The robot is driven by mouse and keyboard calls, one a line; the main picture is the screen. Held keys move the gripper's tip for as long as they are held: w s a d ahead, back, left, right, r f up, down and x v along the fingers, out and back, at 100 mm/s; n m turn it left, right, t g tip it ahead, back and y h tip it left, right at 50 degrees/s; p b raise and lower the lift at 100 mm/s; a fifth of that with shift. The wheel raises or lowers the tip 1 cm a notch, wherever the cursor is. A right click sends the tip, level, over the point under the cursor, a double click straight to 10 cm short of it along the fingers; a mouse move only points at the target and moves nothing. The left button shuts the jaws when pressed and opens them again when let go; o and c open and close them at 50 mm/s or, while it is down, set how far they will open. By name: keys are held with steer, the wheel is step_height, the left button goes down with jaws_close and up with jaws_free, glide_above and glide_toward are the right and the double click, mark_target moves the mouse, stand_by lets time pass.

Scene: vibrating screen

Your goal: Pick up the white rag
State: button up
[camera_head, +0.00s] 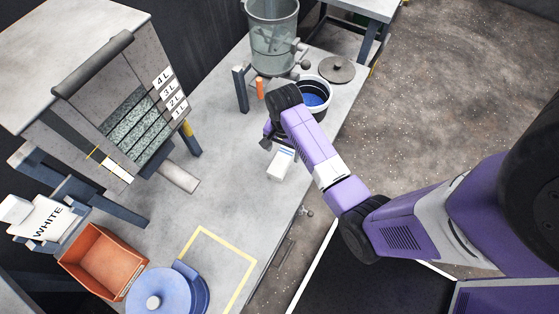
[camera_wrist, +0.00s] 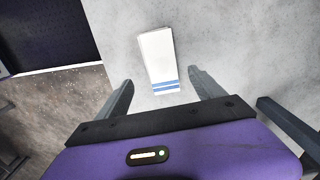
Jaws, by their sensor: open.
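The white rag (camera_head: 280,164) lies flat on the grey table below my gripper in the head view. In the wrist view the white rag (camera_wrist: 159,57) is a narrow folded strip with blue stripes at its near end. My gripper (camera_wrist: 158,88) is open, with one finger on each side of the rag's striped end in the picture. Nothing is held between the fingers. In the head view my gripper (camera_head: 268,143) is above the table near the rag and mostly hidden by my wrist.
A dark bucket with blue contents (camera_head: 314,97), a round grey lid (camera_head: 337,69) and a clear vessel (camera_head: 272,40) stand beyond my gripper. An orange bin (camera_head: 100,262) and blue lidded pot (camera_head: 155,300) are at the lower left. The table around the rag is clear.

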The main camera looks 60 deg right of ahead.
mark_target(281, 162)
steer(key=f, duration=0.6)
steer(key=shift+w+a+f, duration=0.1)
steer(key=shift+a, duration=0.3)
steer(key=c, duration=1.6)
step_height(281, 162, up, 10)
steer(key=shift+p, duration=0.4)
